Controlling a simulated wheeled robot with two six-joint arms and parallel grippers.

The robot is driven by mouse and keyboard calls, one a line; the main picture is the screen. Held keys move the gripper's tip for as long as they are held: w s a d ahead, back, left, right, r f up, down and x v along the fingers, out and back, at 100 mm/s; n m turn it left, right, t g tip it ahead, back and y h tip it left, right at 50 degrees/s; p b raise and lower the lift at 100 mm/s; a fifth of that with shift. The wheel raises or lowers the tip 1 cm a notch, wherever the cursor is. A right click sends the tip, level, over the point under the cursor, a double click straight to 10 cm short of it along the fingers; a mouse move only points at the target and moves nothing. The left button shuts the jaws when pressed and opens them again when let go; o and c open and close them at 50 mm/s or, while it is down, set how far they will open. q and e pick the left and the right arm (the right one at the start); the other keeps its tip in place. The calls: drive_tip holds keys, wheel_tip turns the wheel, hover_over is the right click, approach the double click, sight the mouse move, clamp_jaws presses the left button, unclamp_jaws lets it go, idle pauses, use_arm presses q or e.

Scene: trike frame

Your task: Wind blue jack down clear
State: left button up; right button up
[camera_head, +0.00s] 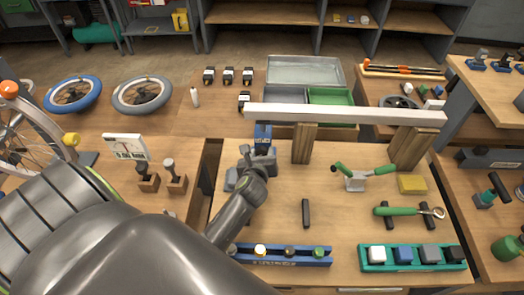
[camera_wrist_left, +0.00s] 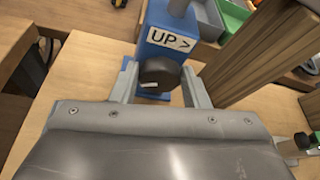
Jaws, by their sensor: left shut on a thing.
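The blue jack (camera_head: 262,133) stands on the bench under the left part of a long white beam (camera_head: 345,115). In the left wrist view the jack (camera_wrist_left: 155,55) shows a white "UP >" label and a round black knob (camera_wrist_left: 160,74) on its near face. My left gripper (camera_head: 258,158) is shut on this knob, one finger on each side; it also fills the lower left wrist view (camera_wrist_left: 160,90). Whether the jack's top touches the beam cannot be told. My right gripper is not in view.
Wooden blocks (camera_head: 304,145) and (camera_head: 412,150) stand under the beam. A green-handled tool (camera_head: 362,177), a yellow sponge-like block (camera_head: 412,184), a green ratchet (camera_head: 405,211) and a dark bar (camera_head: 305,213) lie on the bench. Blue (camera_head: 285,260) and teal (camera_head: 375,267) trays line the front.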

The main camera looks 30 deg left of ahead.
use_arm(q)
drive_tip(key=shift+a+n+t+h+p, duration=0.15)
drive_tip(key=shift+n+t+h+p, duration=0.25)
drive_tip(key=shift+n, duration=0.5)
drive_tip(key=shift+s+f+n+t+h+b, duration=0.15)
drive_tip(key=shift+n+t+h+b, duration=0.2)
drive_tip(key=shift+n, duration=0.25)
drive_tip(key=shift+a+f+n+t+h+b, duration=0.15)
drive_tip(key=shift+n+t+h+b, duration=0.2)
drive_tip(key=shift+n+b, duration=0.25)
drive_tip(key=n+b, duration=0.1)
drive_tip(key=b, duration=0.1)
drive_tip(key=n+t+b, duration=0.1)
drive_tip(key=n+b, duration=0.1)
drive_tip(key=shift+f+t+h, duration=0.2)
drive_tip(key=shift+t+h, duration=0.1)
drive_tip(key=shift+h, duration=0.1)
drive_tip(key=shift+r+n+t+b, duration=0.15)
drive_tip(key=shift+n+t+b, duration=0.25)
drive_tip(key=shift+n+b, duration=0.75)
drive_tip(key=o, duration=1)
drive_tip(key=shift+a, duration=0.1)
drive_tip(key=shift+c, duration=0.2)
